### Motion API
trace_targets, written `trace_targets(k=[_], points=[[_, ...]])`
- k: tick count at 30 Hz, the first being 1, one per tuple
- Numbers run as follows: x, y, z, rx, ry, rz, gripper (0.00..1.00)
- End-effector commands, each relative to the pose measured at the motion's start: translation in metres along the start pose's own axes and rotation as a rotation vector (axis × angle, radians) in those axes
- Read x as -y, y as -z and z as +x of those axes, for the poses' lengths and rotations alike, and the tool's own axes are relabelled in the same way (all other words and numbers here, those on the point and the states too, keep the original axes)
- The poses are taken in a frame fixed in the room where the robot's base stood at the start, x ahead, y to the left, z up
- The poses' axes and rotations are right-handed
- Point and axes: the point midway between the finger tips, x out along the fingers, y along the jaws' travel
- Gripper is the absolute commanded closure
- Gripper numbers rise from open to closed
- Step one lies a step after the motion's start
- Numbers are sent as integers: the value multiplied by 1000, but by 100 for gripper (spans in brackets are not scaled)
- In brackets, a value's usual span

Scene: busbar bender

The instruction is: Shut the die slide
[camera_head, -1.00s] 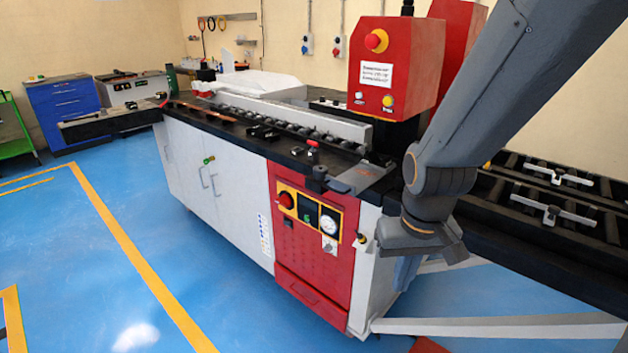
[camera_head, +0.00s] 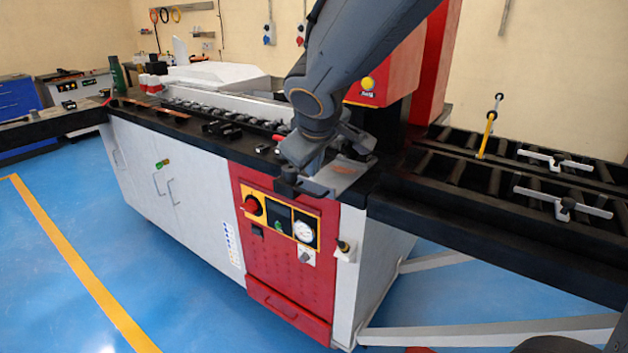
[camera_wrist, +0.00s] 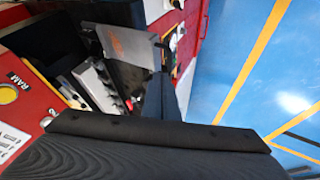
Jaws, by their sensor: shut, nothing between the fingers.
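The die slide looks like a grey plate with an orange mark (camera_wrist: 125,42) in the wrist view. In the head view, its grey surface (camera_head: 335,178) shows on the bench top at the right end of the machine. A dark block (camera_head: 291,184) stands at the plate's front left. My gripper (camera_head: 304,162) hangs over this end of the bench and hides part of the plate. In the wrist view, my dark gripper (camera_wrist: 163,97) points toward the plate. It is shut and empty. I cannot tell whether it touches anything, or how far open the slide is.
A red control head (camera_head: 390,80) stands close behind my arm. A control panel (camera_head: 283,218) is on the bench front. A roller table (camera_head: 500,180) extends right. A row of black rollers (camera_head: 225,108) runs left along the bench. Blue floor in front is clear.

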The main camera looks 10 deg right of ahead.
Motion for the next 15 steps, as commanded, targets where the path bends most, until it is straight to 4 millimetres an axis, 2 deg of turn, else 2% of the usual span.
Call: trace_targets(k=[9,15], points=[[1,-3,55,6,3,1,100],[1,-3,82,5,3,2,100]])
